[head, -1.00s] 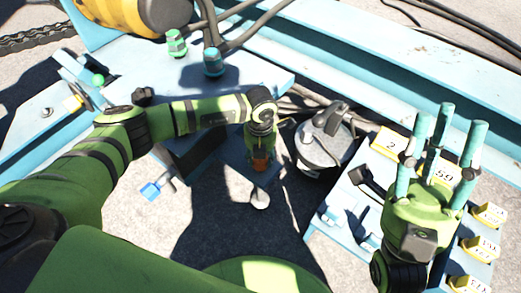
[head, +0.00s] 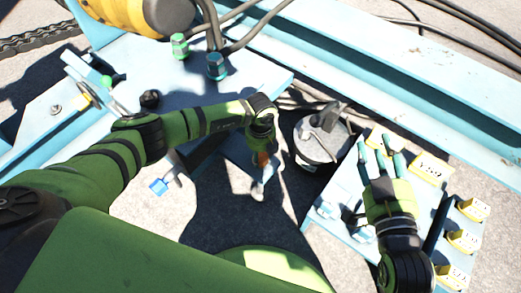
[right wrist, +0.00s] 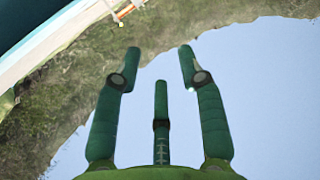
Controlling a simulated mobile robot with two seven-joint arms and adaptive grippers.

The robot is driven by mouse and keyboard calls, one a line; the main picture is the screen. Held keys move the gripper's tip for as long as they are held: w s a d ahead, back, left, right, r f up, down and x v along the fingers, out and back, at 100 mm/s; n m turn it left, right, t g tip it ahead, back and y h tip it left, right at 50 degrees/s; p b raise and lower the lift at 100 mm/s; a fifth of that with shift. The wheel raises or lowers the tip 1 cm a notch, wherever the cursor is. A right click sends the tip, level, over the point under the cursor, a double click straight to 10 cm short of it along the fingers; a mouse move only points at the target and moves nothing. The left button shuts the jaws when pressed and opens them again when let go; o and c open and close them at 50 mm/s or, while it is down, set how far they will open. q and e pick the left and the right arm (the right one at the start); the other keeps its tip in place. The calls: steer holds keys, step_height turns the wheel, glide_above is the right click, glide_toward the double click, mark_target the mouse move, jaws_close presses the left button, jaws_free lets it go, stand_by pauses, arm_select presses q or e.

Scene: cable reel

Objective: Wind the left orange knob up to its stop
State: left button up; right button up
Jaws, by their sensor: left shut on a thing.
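In the head view the orange knob (head: 262,159) shows as a small patch at the tip of my left gripper (head: 262,148), below the blue housing. My left gripper reaches over the blue machine top and is shut on the knob, hiding most of it. A pale rounded lever end (head: 258,191) shows just below. My right gripper (head: 379,152) is over the blue panel at the right, its fingers spread and empty. The right wrist view shows its three fingers apart with nothing between them (right wrist: 160,75).
The blue panel (head: 345,185) bears several yellow number tags (head: 430,168). A grey round canister (head: 318,143) stands between the two grippers. A blue handle (head: 158,187) sticks out at the left.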

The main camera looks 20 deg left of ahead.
mark_target(260, 156)
arm_select(q)
steer(key=shift+s+f+n, duration=0.2)
steer(key=shift+s+n, duration=0.1)
steer(key=shift+n, duration=0.1)
arm_select(e)
steer(key=shift+s+d+f+g+h, duration=0.1)
steer(key=shift+d+f+g+h, duration=0.1)
steer(key=shift+f+g, duration=0.3)
steer(key=shift+s+d+f+g+h, duration=0.15)
steer(key=shift+d+f+h, duration=0.1)
steer(key=shift+f, duration=0.5)
steer(key=shift+s+d+f+g+h, duration=0.1)
steer(key=shift+d+f+g+h, duration=0.1)
steer(key=shift+f+g, duration=0.3)
steer(key=shift+f, duration=0.1)
arm_select(q)
steer(key=o, duration=1.2)
steer(key=shift+c, duration=0.2)
steer(key=shift+w, duration=0.15)
steer(key=shift+r, duration=0.15)
steer(key=shift+w+r, duration=0.1)
steer(key=shift+r, duration=0.25)
step_height(260, 156, up, 11)
steer(key=shift+r, duration=0.1)
